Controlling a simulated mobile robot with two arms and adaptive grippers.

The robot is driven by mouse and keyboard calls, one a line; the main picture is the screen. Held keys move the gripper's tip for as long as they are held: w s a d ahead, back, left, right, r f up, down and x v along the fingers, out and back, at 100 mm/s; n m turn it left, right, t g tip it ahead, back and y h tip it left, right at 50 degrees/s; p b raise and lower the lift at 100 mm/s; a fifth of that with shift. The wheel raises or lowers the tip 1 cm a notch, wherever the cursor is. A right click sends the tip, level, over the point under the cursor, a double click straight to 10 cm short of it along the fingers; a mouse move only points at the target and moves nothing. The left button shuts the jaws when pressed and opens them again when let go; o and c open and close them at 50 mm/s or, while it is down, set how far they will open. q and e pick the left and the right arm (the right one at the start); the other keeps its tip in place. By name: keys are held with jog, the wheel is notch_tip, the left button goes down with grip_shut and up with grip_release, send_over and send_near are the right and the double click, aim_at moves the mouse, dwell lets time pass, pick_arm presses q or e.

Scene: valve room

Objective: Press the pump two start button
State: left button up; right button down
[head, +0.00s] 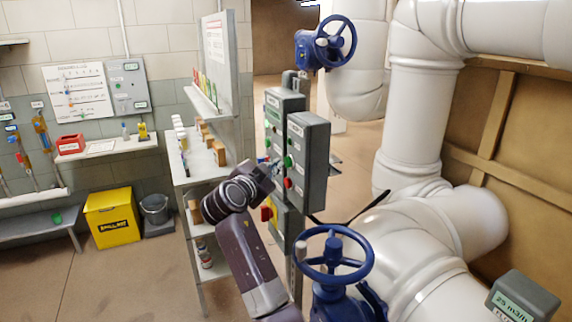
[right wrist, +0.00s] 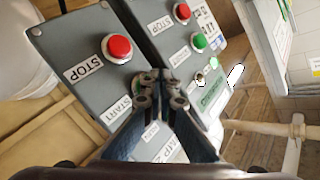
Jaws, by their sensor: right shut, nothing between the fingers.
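The nearer grey control box (head: 309,155) has a green button (head: 288,161) above a red one (head: 288,183). In the right wrist view, this box shows a red STOP button (right wrist: 118,47), a START label (right wrist: 118,108) and a partly hidden label that seems to end in "MP 2" (right wrist: 168,150). My right gripper (right wrist: 162,84) is shut and empty, its fingertips over the spot beside the START label. Only bits of green show around them, and I cannot tell whether they touch the button. In the head view the gripper (head: 272,166) is just left of the box face. My left gripper is not in view.
A second grey box (head: 285,100) stands beside it, with its own red (right wrist: 182,12) and green (right wrist: 199,42) buttons. A blue handwheel valve (head: 332,254) and white pipes (head: 420,120) are close on the right. A shelf unit (head: 195,165) stands left.

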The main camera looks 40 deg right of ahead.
jog(key=shift+d, duration=0.25)
jog(key=shift+s+d+b, duration=0.15)
jog(key=shift+d+b, duration=0.15)
jog(key=shift+d, duration=0.15)
dwell(0.9)
jog(key=shift+a, duration=0.1)
jog(key=shift+a+b, duration=0.5)
jog(key=shift+a, duration=0.25)
jog(key=shift+w, duration=0.2)
jog(key=a+b, duration=0.1)
jog(key=a, duration=0.1)
jog(key=w+a+b, duration=0.1)
jog(key=a, duration=0.2)
